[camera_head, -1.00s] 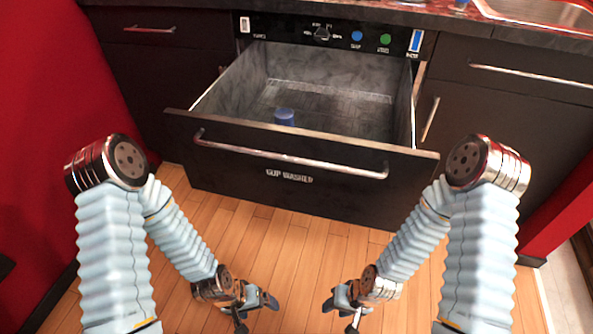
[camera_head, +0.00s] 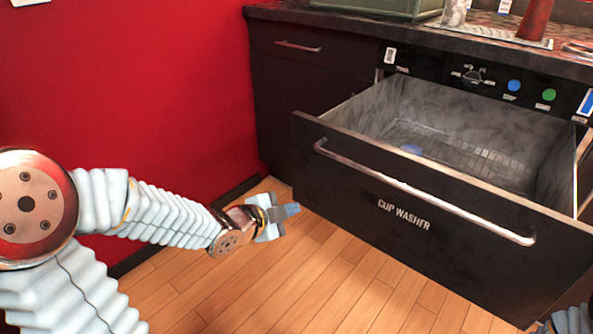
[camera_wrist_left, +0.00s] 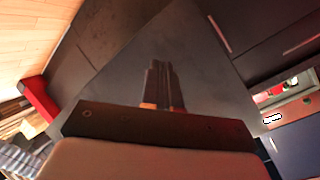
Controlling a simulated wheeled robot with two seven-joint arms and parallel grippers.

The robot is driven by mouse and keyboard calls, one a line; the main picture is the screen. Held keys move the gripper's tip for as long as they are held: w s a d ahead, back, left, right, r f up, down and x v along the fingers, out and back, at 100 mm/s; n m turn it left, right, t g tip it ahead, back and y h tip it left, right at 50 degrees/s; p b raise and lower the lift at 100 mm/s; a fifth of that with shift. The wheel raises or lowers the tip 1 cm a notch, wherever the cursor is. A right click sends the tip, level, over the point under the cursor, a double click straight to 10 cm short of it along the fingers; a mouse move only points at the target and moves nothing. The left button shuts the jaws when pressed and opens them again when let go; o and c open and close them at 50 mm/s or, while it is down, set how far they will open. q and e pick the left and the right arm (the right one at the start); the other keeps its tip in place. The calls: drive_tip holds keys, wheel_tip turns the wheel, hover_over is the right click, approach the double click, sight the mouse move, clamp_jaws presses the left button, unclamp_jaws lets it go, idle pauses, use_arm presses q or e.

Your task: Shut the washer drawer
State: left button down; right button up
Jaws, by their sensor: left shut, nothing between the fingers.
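The cup washer drawer (camera_head: 400,215) is pulled well out, with a black front, a long metal handle (camera_head: 420,192) and "CUP WASHER" lettering. A blue cup (camera_head: 411,149) sits inside on the rack, partly hidden by the drawer front. My left gripper (camera_head: 290,210) is shut and empty, just left of the drawer front's left end and apart from the handle. In the left wrist view its fingers (camera_wrist_left: 163,85) point toward a dark flat panel. My right gripper is not clearly seen; only a bit of that arm shows at the bottom right corner.
The control panel (camera_head: 480,78) with a knob and blue and green buttons is above the drawer. A closed cabinet drawer (camera_head: 290,45) is to the left. A red wall (camera_head: 130,80) stands on the left. The wooden floor (camera_head: 250,290) in front is clear.

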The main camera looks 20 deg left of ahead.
sight(304, 146)
use_arm(q)
drive_tip(key=s+a+r+m+t+b, duration=0.2)
drive_tip(key=s+a+r+m, duration=0.15)
drive_tip(key=r, duration=0.25)
drive_tip(key=s+a+r+m+t+b, duration=0.1)
drive_tip(key=s+a+r+m+t, duration=0.15)
drive_tip(key=r+m, duration=0.2)
drive_tip(key=shift+h, duration=0.4)
drive_tip(key=x, duration=0.9)
drive_tip(key=r+x, duration=0.1)
drive_tip(key=x, duration=0.3)
drive_tip(key=shift+w+d+b, duration=0.15)
drive_tip(key=shift+d+b, duration=0.25)
drive_tip(key=shift+d, duration=0.05)
